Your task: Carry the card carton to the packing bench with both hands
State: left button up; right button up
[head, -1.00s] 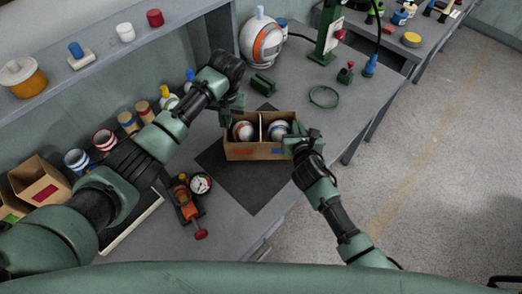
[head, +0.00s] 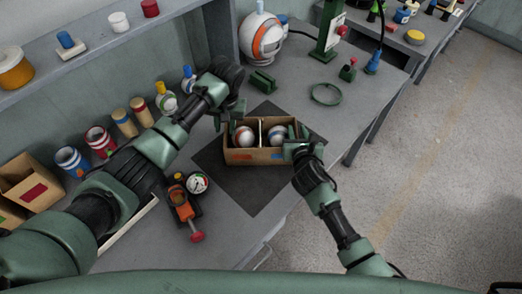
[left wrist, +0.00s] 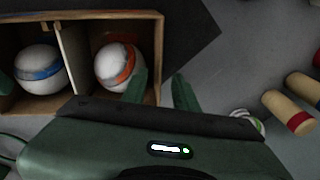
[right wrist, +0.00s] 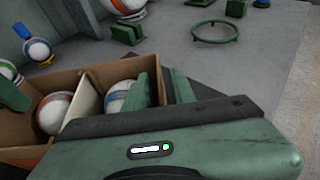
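The open card carton (head: 255,156) is over the dark mat on the bench, with a divider and a striped ball in each half: an orange-marked ball (head: 244,136) and a blue-marked ball (head: 277,135). My left gripper (head: 232,112) is at its left end. In the left wrist view its fingers (left wrist: 161,90) stand apart on either side of the carton's end wall. My right gripper (head: 298,143) is at the right end. In the right wrist view its fingers (right wrist: 163,88) are also apart, astride the wall. I cannot tell whether the carton touches the mat.
The dark mat (head: 254,193) has bare space below the carton. An orange tool with a gauge (head: 197,183) stands at lower left. A green block (head: 262,82), green ring (head: 326,94) and large striped ball (head: 262,40) are behind. Another bench (head: 438,22) is at upper right.

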pick_arm(q)
jog(key=shift+r, duration=0.1)
pick_arm(e)
jog(key=shift+s, duration=0.15)
pick_arm(q)
notch_tip(320, 180, up, 12)
jog(key=s+d, duration=0.1)
jog(key=shift+s+d, duration=0.2)
jog(key=shift+d, duration=0.1)
pick_arm(e)
jog(key=v, duration=1.1)
jog(key=shift+s+r, duration=0.2)
jog(key=shift+s, duration=0.15)
pick_arm(q)
jog(key=shift+f, duration=0.2)
